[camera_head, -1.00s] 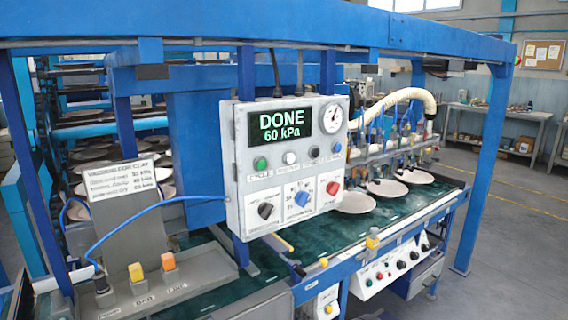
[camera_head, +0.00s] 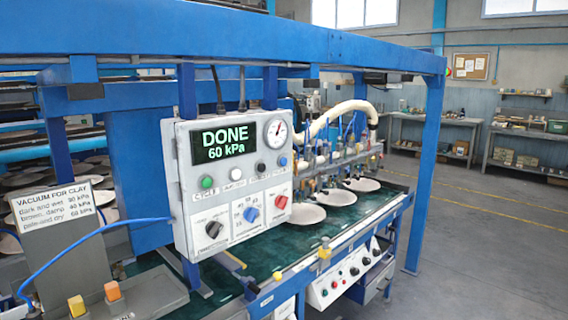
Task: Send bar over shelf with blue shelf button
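A grey control box (camera_head: 178,192) hangs from the blue frame, left of the middle. Its display (camera_head: 223,143) reads "DONE 60 kPa". Below the display is a row of buttons: a green one (camera_head: 207,182), a white one (camera_head: 236,173), a black one and a blue button (camera_head: 282,161) at the right end; the labels are too small to read surely. The bar (camera_head: 345,160) with suction cups and hoses stands over the green belt, near several pale plates (camera_head: 300,214). Racks (camera_head: 30,140) with plates stand at the far left. My gripper is not in view.
A sign (camera_head: 52,206) about vacuum for clay stands at the left, above a yellow (camera_head: 76,305) and an orange block (camera_head: 112,290). A lower button panel (camera_head: 342,280) sits on the machine's front. A blue post (camera_head: 425,175) rises at right. The floor beyond it is clear.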

